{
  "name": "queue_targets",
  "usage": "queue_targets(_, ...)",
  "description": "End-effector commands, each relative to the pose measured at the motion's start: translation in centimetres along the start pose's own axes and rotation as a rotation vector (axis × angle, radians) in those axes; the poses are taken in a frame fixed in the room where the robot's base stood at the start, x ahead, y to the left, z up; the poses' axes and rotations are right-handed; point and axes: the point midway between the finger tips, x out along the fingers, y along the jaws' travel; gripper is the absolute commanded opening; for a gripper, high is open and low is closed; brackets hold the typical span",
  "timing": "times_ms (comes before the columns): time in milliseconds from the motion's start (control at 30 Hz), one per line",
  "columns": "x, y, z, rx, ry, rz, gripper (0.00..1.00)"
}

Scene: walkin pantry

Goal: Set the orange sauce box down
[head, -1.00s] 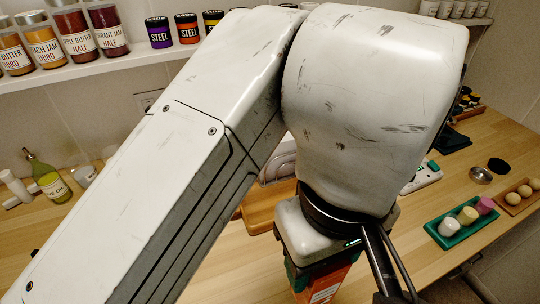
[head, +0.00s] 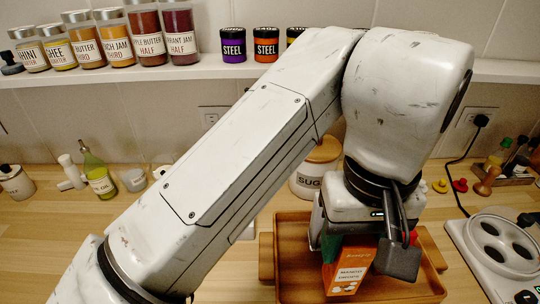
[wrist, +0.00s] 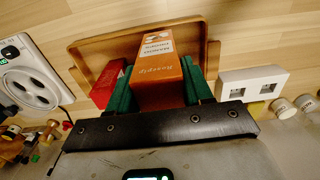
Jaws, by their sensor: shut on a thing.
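The orange sauce box (head: 350,268) is upright between the green fingers of my gripper (head: 365,245). The wrist view shows the orange box (wrist: 157,75) with a green finger pressed on each side, so my gripper (wrist: 160,88) is shut on it. The box is over the wooden tray (head: 292,262), which also shows in the wrist view (wrist: 92,47). I cannot tell whether its bottom touches the tray floor. A red box (wrist: 108,85) is beside the left finger in the wrist view, apparently in the tray. My wrist hides part of the tray in the head view.
A sugar jar (head: 308,182) stands behind the tray. A white appliance with round wells (head: 500,248) is close on the right. A shelf (head: 190,73) with jars runs above. The counter left of the tray has clear room, with an oil bottle (head: 98,178) farther left.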

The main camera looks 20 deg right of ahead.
Motion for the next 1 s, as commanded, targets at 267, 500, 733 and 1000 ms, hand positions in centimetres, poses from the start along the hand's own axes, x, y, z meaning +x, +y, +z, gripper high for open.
queue_targets(267, 3.8, -0.2, -3.0, 0.000, -0.002, 0.002, 0.15)
queue_targets(500, 5.8, -0.3, -4.2, 0.000, -0.004, 0.001, 0.15)
queue_targets(733, 8.2, -0.3, -4.1, 0.000, -0.001, 0.000, 0.15)
queue_targets(1000, 8.3, -0.3, -4.1, 0.000, 0.000, 0.001, 0.15)
